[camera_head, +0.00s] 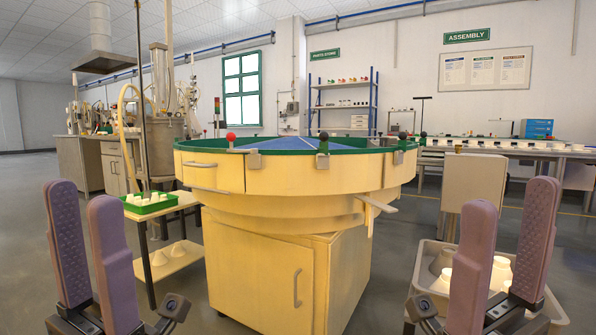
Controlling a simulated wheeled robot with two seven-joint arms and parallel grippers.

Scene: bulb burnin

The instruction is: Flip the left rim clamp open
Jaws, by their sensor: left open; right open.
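A round cream turntable (290,182) with a green rim and blue top stands ahead on a cream cabinet. The left rim clamp (253,158) is a grey bracket on the near rim, with a red knob (231,138) to its left. A middle clamp (323,158) with a dark knob and a right clamp (398,157) with a dark knob sit further along the rim. My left gripper (82,193) is open and empty, low at left, apart from the turntable. My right gripper (510,195) is open and empty at lower right.
A green tray (148,208) of white parts sits on a small table left of the turntable. A grey bin (425,277) with white cups stands behind my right gripper. A cream handle (376,203) juts from the turntable's right side. A bench (500,146) lies behind.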

